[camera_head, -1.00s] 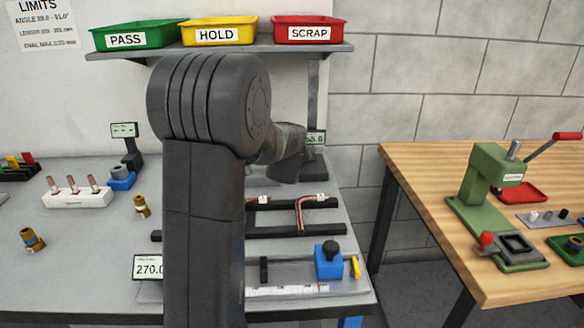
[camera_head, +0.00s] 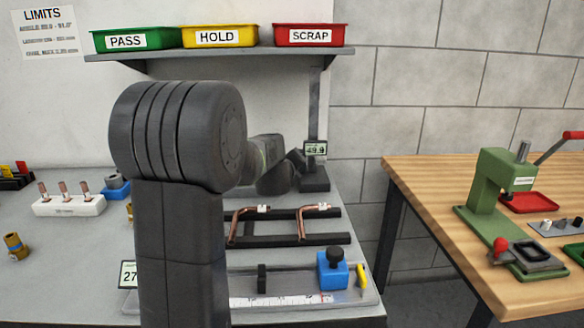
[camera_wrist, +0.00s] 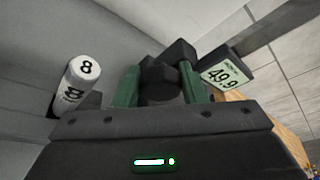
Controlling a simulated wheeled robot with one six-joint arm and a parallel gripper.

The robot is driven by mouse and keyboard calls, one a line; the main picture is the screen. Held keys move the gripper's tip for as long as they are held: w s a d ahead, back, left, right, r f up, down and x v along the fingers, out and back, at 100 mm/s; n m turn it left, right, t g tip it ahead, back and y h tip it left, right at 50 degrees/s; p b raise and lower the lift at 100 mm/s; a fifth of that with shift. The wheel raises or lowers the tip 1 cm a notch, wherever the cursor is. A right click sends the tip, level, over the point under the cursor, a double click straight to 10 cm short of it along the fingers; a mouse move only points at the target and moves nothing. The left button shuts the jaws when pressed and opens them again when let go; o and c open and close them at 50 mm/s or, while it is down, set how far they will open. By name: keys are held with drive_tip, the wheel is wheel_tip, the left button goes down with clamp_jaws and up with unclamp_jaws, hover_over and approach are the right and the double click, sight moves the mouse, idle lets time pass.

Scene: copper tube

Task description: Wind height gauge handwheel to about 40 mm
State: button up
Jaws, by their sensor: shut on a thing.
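The height gauge stands at the back right of the grey bench, with a tall dark column (camera_head: 314,105) and a dark base (camera_head: 314,183). Its display (camera_head: 315,149) reads 49.9; the display also shows upright-tilted in the wrist view (camera_wrist: 226,73). In the wrist view, my gripper (camera_wrist: 160,72) has its two green fingers on either side of the dark, faceted handwheel (camera_wrist: 160,86) and is shut on it. In the head view, my arm and gripper reach to the gauge's left side, and the handwheel is hard to make out there.
A white cylinder (camera_wrist: 76,84) marked 8 is left of my gripper in the wrist view. Copper tubes (camera_head: 305,222) lie on a dark rack in front of the gauge. A shelf (camera_head: 220,52) with PASS, HOLD and SCRAP trays hangs above. A wooden table (camera_head: 440,215) stands right.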

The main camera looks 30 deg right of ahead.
idle(0.4)
drive_tip(key=o, duration=1)
